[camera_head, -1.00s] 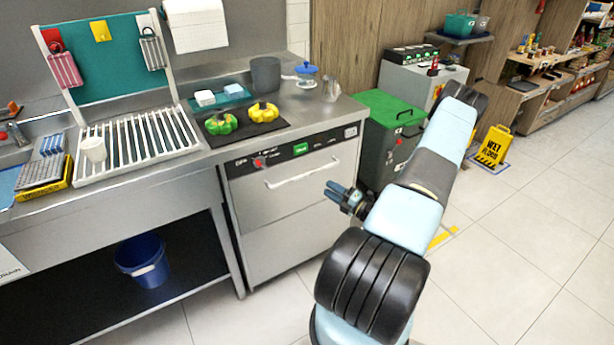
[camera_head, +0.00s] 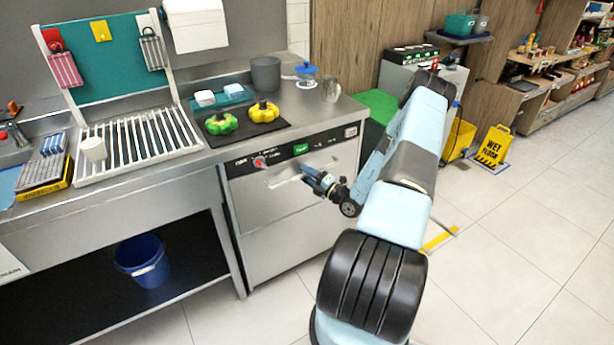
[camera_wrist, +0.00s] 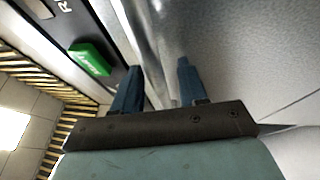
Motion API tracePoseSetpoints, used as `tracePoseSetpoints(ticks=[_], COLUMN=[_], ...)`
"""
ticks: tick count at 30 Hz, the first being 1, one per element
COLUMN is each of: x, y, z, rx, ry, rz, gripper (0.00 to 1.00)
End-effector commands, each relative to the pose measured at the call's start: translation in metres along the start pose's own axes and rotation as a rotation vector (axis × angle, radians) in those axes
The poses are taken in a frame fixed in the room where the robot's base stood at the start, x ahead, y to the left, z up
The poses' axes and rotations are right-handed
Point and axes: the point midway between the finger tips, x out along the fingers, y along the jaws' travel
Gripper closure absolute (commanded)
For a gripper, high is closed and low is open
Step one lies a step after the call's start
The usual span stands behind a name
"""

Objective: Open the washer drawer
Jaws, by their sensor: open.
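The washer (camera_head: 268,212) is a steel unit under the counter, with a dark control strip on top and a horizontal bar handle (camera_head: 282,181) across its front. The drawer front is flush with the unit, so it looks closed. My gripper (camera_head: 310,176) is at the right part of the handle, its blue fingers pointing at the front. In the wrist view, my gripper (camera_wrist: 160,66) is open, and the shiny handle bar (camera_wrist: 150,30) runs between the two fingers. I cannot tell whether either finger touches it. The gripper hides the handle's right end in the head view.
A green-lidded bin (camera_head: 378,104) stands right of the washer, partly behind my arm. A blue bucket (camera_head: 143,260) is on the lower shelf at left. Floor before the washer is clear.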

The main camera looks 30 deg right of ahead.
Motion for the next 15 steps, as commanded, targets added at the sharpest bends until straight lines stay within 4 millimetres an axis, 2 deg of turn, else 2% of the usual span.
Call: tracePoseSetpoints(ticks=[4, 15], x=[-0.0001, -0.0003], y=[0.0000, -0.0003], z=[0.0000, -0.0002], rx=[0.000, 0.000], ry=[0.000, 0.000], rz=[0.000, -0.001], gripper=[0.60, 0.95])
